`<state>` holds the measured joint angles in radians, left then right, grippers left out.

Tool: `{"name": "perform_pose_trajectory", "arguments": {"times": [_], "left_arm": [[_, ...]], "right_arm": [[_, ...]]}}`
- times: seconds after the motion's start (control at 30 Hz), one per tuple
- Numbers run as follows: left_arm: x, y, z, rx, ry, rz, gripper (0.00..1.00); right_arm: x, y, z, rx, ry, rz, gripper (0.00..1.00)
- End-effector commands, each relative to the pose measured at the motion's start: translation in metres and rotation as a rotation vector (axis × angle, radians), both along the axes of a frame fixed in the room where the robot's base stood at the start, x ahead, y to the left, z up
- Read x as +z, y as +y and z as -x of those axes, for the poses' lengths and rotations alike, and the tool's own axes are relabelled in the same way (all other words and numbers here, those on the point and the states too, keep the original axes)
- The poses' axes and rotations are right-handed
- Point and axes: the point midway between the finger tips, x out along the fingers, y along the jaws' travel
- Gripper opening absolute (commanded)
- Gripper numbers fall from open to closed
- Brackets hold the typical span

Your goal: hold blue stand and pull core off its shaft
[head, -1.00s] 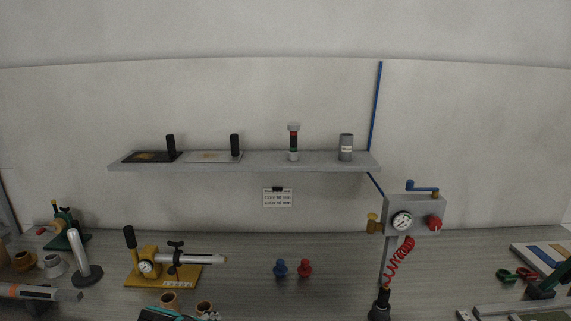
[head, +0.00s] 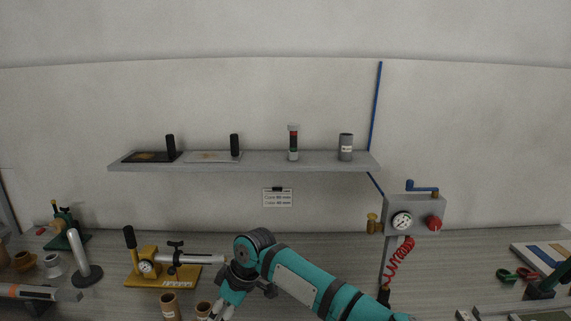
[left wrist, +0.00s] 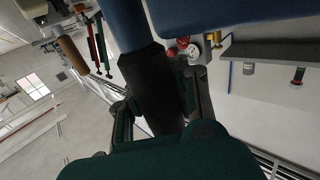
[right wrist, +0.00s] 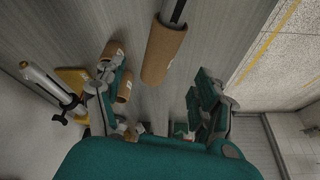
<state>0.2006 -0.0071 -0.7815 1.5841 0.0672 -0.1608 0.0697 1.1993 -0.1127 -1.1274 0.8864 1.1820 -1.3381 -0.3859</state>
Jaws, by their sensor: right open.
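In the left wrist view, a dark blue part (left wrist: 220,12) runs across the top and a black post (left wrist: 150,85) comes down from it; I take these to be the blue stand. My left gripper (left wrist: 160,105) is closed around the black post. In the right wrist view, a brown cardboard core (right wrist: 163,52) sits around a grey shaft (right wrist: 173,10). My right gripper (right wrist: 155,92) is open and empty, its fingers spread below the core's near end and apart from it. My right gripper (head: 222,312) is partly cut off in the head view; the left is not there.
Loose cores (head: 170,305) stand on the bench near my right gripper. A yellow fixture (head: 160,272) with a silver bar is just left of my right wrist. A silver post (head: 78,254) stands farther left. A gauge box (head: 413,215) is behind my right arm. A shelf (head: 250,163) hangs above.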

Motion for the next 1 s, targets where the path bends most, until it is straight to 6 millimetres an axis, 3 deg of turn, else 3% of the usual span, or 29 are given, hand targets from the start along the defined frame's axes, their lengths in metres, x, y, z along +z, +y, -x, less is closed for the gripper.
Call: {"name": "perform_pose_trajectory", "arguments": {"times": [0.5,1.0], "left_arm": [[0.001,0.0,0.0,0.0,-0.002,0.002,0.0],[0.001,0.0,0.0,0.001,-0.003,0.001,0.0]], "right_arm": [[-0.066,0.028,-0.003,-0.001,0.003,0.002,0.71],[-0.078,0.032,-0.005,-0.001,-0.001,0.003,0.71]]}}
